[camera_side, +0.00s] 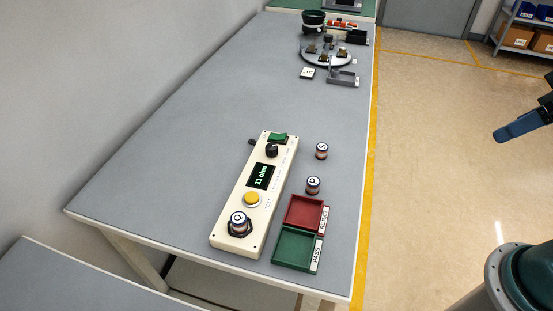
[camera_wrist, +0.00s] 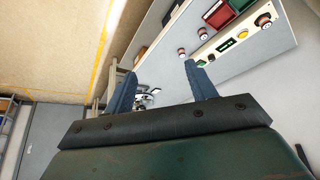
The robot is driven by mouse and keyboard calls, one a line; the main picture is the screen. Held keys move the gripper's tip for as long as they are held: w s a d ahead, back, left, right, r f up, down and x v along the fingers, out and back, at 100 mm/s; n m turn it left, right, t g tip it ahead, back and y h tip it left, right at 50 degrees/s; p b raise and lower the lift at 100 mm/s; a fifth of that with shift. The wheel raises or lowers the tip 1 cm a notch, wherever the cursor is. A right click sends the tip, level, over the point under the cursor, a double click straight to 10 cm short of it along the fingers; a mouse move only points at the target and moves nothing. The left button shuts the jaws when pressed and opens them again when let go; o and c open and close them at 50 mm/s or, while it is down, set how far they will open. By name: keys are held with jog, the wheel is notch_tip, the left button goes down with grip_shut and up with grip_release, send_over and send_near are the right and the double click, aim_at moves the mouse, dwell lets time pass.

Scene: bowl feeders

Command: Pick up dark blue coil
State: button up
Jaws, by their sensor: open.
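In the side view, one coil with a round white-labelled top (camera_side: 238,219) sits in the dark socket at the near end of the cream tester (camera_side: 228,243). Two similar coils, a nearer one (camera_side: 312,185) and a farther one (camera_side: 321,151), stand upright on the table right of the tester. Their sides look brownish; I cannot tell which is dark blue. My gripper (camera_wrist: 160,67) is open and empty in the wrist view, far from the coils. Only part of its blue finger shows at the side view's right edge (camera_side: 516,128). The wrist view also shows the coils, small.
A red REJECT tray (camera_side: 324,203) and a green PASS tray (camera_side: 296,268) adjoin right of the tester. Its display reads 11 ohm. A round fixture (camera_side: 310,58) and small parts stand at the far end. The grey table (camera_side: 210,110) is clear between.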

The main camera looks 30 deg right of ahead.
jog(key=shift+w, duration=0.1)
jog(key=w+a+f+n+g+y, duration=0.15)
jog(key=w+a+n, duration=0.45)
jog(key=w+a, duration=0.7)
jog(key=w+a+f+n+g+y, duration=0.1)
jog(key=w+a+f+n, duration=0.2)
jog(key=a+f, duration=0.3)
jog(key=w+a+f+n+y, duration=0.1)
jog(key=w+a+f+n, duration=0.2)
jog(key=a, duration=1)
notch_tip(320, 180, down, 3)
jog(key=shift+w+a+f+g, duration=0.2)
jog(key=shift+w+a+g, duration=0.15)
jog(key=shift+w, duration=0.2)
jog(key=shift+f+y, duration=0.1)
jog(key=shift+y, duration=0.15)
send_over(239, 218)
jog(key=s+d, duration=0.1)
jog(key=d, duration=0.1)
jog(key=shift+f, duration=3.8)
